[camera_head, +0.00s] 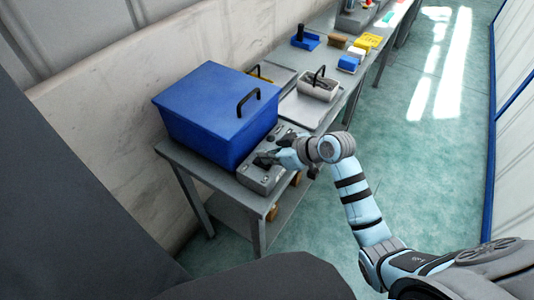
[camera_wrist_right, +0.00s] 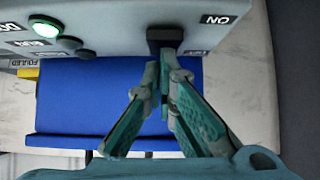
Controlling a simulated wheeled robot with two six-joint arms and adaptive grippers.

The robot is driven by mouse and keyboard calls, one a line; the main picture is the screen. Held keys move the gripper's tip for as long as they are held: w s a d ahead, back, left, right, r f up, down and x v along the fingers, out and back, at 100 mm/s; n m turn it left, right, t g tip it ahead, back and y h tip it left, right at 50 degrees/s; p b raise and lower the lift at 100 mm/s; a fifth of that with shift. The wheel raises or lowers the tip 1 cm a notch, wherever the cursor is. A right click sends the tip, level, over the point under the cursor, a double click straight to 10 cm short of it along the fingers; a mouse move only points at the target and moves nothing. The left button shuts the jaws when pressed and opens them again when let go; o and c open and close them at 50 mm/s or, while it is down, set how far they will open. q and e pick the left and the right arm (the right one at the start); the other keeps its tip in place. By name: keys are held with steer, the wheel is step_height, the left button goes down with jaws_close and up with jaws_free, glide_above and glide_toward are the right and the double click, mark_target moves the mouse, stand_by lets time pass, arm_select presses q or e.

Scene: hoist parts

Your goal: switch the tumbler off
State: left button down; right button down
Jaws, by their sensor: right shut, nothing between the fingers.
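The grey control box (camera_head: 262,180) sits on the near end of the grey table, in front of the blue box. In the right wrist view its panel (camera_wrist_right: 120,40) fills the top and appears upside down. The black tumbler (camera_wrist_right: 165,37) sticks out of the panel beside an ON label (camera_wrist_right: 214,19). A second label by it is partly hidden. My right gripper (camera_head: 266,158) is at the box; in the wrist view its fingertips (camera_wrist_right: 165,62) are closed together, empty, right by the tumbler. Whether they touch it I cannot tell. My left gripper is not in view.
A lidded blue box (camera_head: 215,110) with a black handle stands right behind the control box. The panel also has a lit green-white button (camera_wrist_right: 44,28) and dark knobs (camera_wrist_right: 70,44). A white handled container (camera_head: 318,88) and several small items stand farther along the tables. The floor at right is clear.

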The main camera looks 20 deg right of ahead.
step_height(320, 180, up, 5)
steer(key=p, duration=0.5)
steer(key=shift+r, duration=0.2)
steer(key=r+v, duration=0.1)
steer(key=v, duration=0.7)
steer(key=shift+r+p, duration=0.15)
steer(key=shift+p, duration=0.2)
steer(key=shift+w+a, duration=0.1)
steer(key=shift+w, duration=0.05)
